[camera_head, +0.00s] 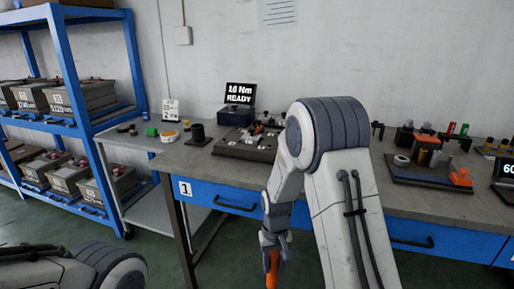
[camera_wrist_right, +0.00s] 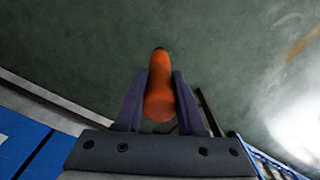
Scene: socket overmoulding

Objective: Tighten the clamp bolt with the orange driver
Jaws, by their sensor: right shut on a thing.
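The orange driver (camera_wrist_right: 159,95) is between the two fingers of my right gripper (camera_wrist_right: 158,102), which is shut on it. In the head view the right gripper (camera_head: 275,243) hangs in front of the bench, and the orange driver (camera_head: 272,268) points down below it, its lower end cut off by the frame. A dark fixture (camera_head: 247,143) with small parts on it sits on the bench, left of my right arm. The clamp bolt is too small to make out. Only a part of my left arm shows at the lower left; its gripper is out of view.
A display reading "10 Nm READY" (camera_head: 240,93) stands behind the fixture. A tool board (camera_head: 440,180) with several orange and coloured tools lies at the right of the bench (camera_head: 340,187). A blue shelf (camera_head: 75,80) with grey bins is at the left. The floor in front is clear.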

